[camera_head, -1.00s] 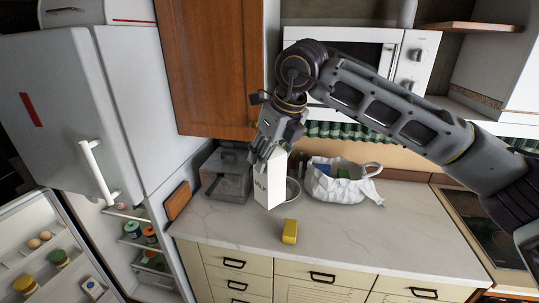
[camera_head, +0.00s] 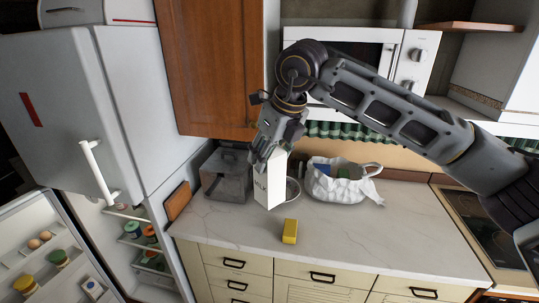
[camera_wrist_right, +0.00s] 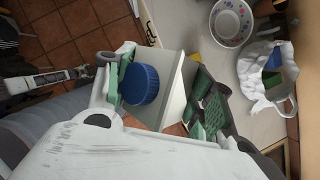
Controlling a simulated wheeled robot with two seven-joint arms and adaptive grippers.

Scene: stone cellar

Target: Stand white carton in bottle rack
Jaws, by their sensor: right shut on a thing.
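The white carton (camera_head: 268,190), with dark lettering on its side, is upright in my right gripper (camera_head: 264,150). It is in front of a bowl, above the counter's left part. In the right wrist view the carton (camera_wrist_right: 168,75) shows its blue cap (camera_wrist_right: 142,86) between the green finger pads of my right gripper (camera_wrist_right: 165,95). The open fridge door (camera_head: 30,222) at lower left has shelves with eggs and jars. I cannot tell which of its shelves is the bottle rack. My left gripper is not seen.
The marble counter (camera_head: 350,235) holds a yellow block (camera_head: 290,231), a bowl (camera_head: 293,187), a white bag (camera_head: 340,186) and a grey metal box (camera_head: 226,176). The fridge (camera_head: 75,110) stands left, a wooden cupboard (camera_head: 205,65) behind. The counter's front right is clear.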

